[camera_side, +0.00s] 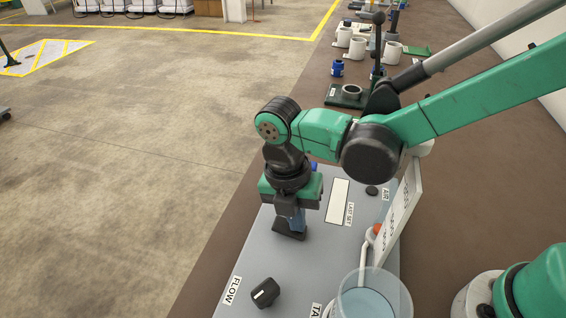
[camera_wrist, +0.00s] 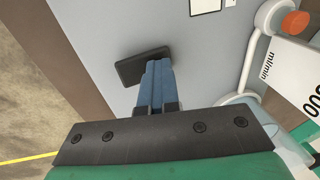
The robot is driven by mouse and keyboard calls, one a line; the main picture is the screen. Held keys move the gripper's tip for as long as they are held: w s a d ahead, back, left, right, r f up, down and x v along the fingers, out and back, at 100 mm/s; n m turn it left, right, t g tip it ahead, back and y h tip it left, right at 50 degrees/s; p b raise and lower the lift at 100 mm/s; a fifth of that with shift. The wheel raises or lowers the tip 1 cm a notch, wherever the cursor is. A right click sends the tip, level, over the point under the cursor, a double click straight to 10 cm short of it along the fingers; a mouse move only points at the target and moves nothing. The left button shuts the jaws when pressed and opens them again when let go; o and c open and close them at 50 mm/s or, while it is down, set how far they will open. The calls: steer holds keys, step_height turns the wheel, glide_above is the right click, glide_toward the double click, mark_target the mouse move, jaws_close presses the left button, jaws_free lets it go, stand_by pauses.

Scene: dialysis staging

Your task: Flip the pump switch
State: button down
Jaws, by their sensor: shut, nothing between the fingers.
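The grey control panel (camera_side: 250,258) lies on the brown bench. A black block that looks like the switch (camera_side: 288,234) sits near its left edge. It also shows in the wrist view (camera_wrist: 136,68) as a dark rectangular piece, set at an angle. My gripper (camera_side: 290,226) points down over it, and its blue fingers are shut together with nothing between them. In the wrist view the fingertips (camera_wrist: 158,64) overlap the block's right part. I cannot tell whether they touch it or hover just above. The gripper hides part of the block, and its label does not show.
A black FLOW knob (camera_side: 265,293) is at the panel's front. A clear beaker of liquid (camera_side: 375,300) stands at front right. An upright white scale board (camera_side: 399,213) and a white tube with an orange end (camera_wrist: 294,24) are to the right. Mugs (camera_side: 392,52) stand farther back.

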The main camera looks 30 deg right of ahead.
mark_target(278, 224)
steer(key=shift+w, duration=0.1)
steer(key=shift+w+a+r, duration=0.2)
steer(key=shift+w+a, duration=0.3)
steer(key=shift+a, duration=0.1)
step_height(278, 224, up, 14)
steer(key=w+a, duration=0.1)
steer(key=w, duration=0.1)
steer(key=shift+a, duration=0.4)
steer(key=shift+f, duration=0.15)
steer(key=shift+s+d, duration=0.4)
steer(key=shift+s, duration=0.3)
steer(key=shift+f, duration=0.1)
steer(key=f, duration=0.4)
steer(key=s+d+f, duration=0.1)
steer(key=f, duration=0.4)
steer(key=s+d+f, duration=0.1)
steer(key=f, duration=0.3)
steer(key=shift+f, duration=0.25)
